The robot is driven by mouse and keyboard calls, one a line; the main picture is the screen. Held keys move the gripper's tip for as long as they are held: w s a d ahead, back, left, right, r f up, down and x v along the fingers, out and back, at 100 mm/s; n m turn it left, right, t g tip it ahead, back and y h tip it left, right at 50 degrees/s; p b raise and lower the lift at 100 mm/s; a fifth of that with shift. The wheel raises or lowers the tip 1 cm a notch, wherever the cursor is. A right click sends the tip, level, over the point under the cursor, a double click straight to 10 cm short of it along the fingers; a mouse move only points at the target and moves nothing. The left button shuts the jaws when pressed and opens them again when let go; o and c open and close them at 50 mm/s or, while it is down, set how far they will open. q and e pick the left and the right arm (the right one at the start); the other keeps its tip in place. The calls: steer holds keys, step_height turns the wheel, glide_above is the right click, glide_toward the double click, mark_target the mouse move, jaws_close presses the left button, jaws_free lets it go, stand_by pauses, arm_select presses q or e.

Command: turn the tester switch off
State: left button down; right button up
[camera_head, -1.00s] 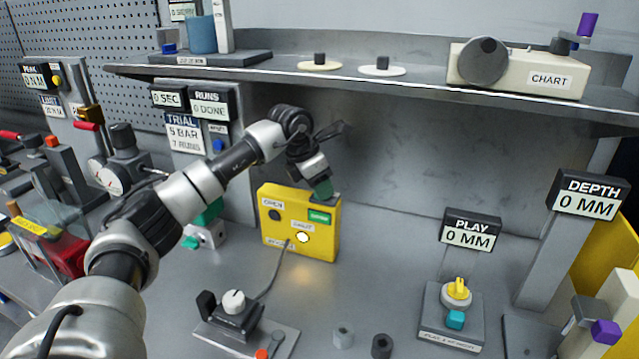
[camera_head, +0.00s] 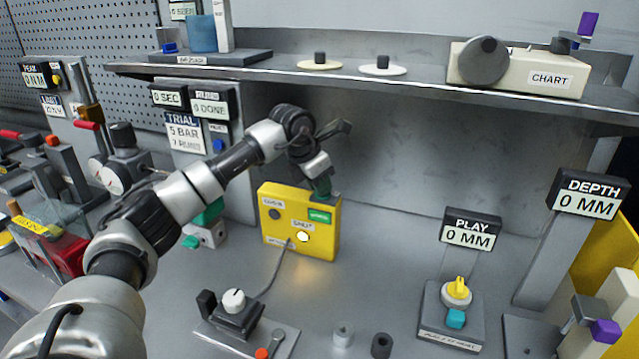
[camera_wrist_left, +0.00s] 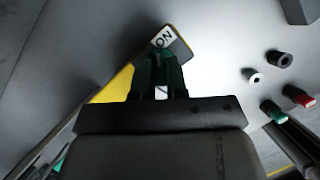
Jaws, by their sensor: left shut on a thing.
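In the left wrist view the yellow box (camera_wrist_left: 118,86) shows behind my fingers, with a white ON label (camera_wrist_left: 164,39) just beyond the tips. My left gripper (camera_head: 322,192) is at the box's top right edge, and it also shows in the left wrist view (camera_wrist_left: 160,66). It is shut on the tester switch, which is mostly hidden between its green fingers. My right gripper is not in view.
A shelf (camera_head: 420,88) runs above the box and the arm. A white knob fixture (camera_head: 235,302) stands in front, with a cable to the box. Two small rings (camera_head: 343,335) lie near the front edge. The PLAY stand (camera_head: 452,310) is at the right.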

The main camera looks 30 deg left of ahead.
arm_select(q)
steer(key=n, duration=0.1)
steer(key=n+y, duration=0.1)
steer(key=n, duration=0.1)
steer(key=shift+d+f, duration=0.15)
steer(key=shift+d, duration=0.05)
steer(key=n+y, duration=0.2)
steer(key=n, duration=0.3)
steer(key=shift+d+b, duration=0.15)
steer(key=shift+b, duration=0.2)
steer(key=n, duration=0.2)
steer(key=n+y, duration=0.1)
steer(key=n, duration=0.1)
steer(key=shift+d+g+y+b, duration=0.15)
steer(key=shift+g+y+b, duration=0.15)
steer(key=shift+g, duration=0.1)
steer(key=shift+w+n+g+y, duration=0.1)
steer(key=shift+n+g+y, duration=0.45)
steer(key=shift+n, duration=1.55)
steer(key=c, duration=1.1)
jaws_free()
steer(key=shift+c, duration=0.2)
steer(key=shift+w, duration=0.1)
